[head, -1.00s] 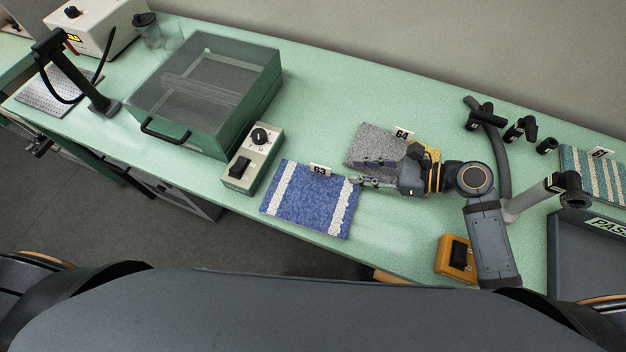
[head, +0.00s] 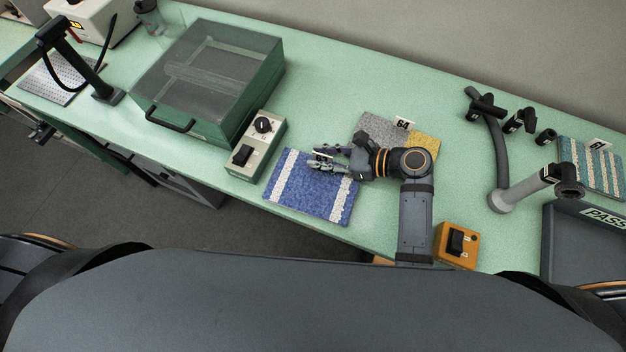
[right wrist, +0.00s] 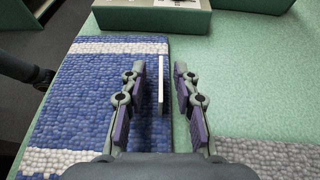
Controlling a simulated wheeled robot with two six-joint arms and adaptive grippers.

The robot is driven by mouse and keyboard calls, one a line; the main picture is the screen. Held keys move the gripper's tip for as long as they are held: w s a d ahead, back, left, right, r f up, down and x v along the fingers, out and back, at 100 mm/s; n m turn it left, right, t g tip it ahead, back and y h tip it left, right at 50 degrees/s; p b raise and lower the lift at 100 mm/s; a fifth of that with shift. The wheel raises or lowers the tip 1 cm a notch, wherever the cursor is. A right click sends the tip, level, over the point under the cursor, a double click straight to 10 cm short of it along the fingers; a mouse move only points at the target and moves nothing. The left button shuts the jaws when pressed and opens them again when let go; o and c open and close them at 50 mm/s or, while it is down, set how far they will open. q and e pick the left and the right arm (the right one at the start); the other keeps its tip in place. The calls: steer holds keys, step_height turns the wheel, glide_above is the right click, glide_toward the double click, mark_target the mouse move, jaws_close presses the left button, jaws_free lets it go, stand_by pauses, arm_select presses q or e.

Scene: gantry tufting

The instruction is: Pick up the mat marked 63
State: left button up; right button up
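The mat marked 63 (head: 318,203) is blue with two white stripes and lies flat on the green bench. It fills the left of the right wrist view (right wrist: 80,100). My right gripper (head: 317,161) is over the mat's far edge. Its fingers (right wrist: 159,78) are open, one over the mat and one beyond its edge. A thin white card (right wrist: 161,85), seen edge-on, stands between them at the mat's edge. The fingers hide most of the 63 label in the head view. My left gripper is not in view.
A grey and yellow mat marked 64 (head: 380,128) lies just behind my right wrist. A control box (head: 255,146) and a green lidded case (head: 205,80) stand left of the blue mat. An orange switch box (head: 456,246) and a post (head: 520,190) stand to the right.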

steer(key=shift+f, duration=0.1)
steer(key=shift+c, duration=0.3)
jaws_close()
step_height(320, 180, up, 10)
steer(key=p, duration=1.3)
